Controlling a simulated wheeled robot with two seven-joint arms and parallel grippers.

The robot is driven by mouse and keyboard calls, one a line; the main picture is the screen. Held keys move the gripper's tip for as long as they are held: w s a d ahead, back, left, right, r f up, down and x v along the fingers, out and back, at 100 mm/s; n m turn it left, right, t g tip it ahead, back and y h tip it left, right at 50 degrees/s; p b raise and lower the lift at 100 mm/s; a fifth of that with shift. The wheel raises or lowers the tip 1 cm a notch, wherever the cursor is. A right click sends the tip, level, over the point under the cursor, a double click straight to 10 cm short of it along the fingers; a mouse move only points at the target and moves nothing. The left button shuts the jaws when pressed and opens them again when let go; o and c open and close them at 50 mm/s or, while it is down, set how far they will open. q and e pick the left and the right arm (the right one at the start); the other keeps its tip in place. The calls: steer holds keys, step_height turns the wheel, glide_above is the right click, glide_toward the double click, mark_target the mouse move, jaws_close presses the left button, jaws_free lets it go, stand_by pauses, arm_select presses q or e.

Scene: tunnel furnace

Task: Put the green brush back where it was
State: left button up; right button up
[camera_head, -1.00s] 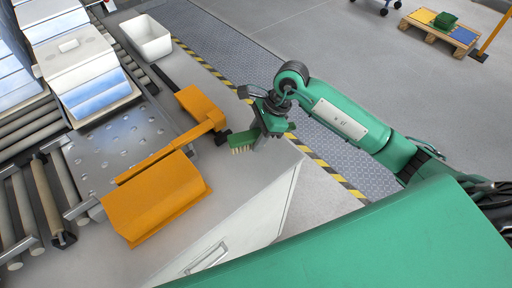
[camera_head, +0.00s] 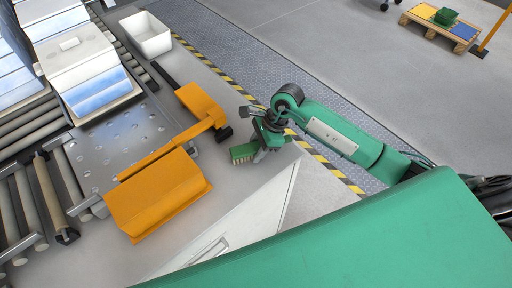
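The green brush (camera_head: 242,153) with pale bristles is near the right edge of the grey worktop (camera_head: 225,175), to the right of the orange block. My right gripper (camera_head: 261,154) points down and is shut on the right end of the brush, so its fingers and that end partly hide each other. Whether the brush touches the worktop or hangs just above it, I cannot tell. My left gripper is not in view.
An orange fixture with a long bar and wide block (camera_head: 160,195) stands to the left. A perforated metal plate (camera_head: 115,150), rollers and a white bin (camera_head: 147,36) lie beyond it. A pallet (camera_head: 440,27) stands far off at the top right. Bare worktop surrounds the brush.

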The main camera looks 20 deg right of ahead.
steer(key=o, duration=0.3)
steer(key=shift+r, duration=0.1)
steer(key=b+v, duration=0.2)
steer(key=v, duration=1)
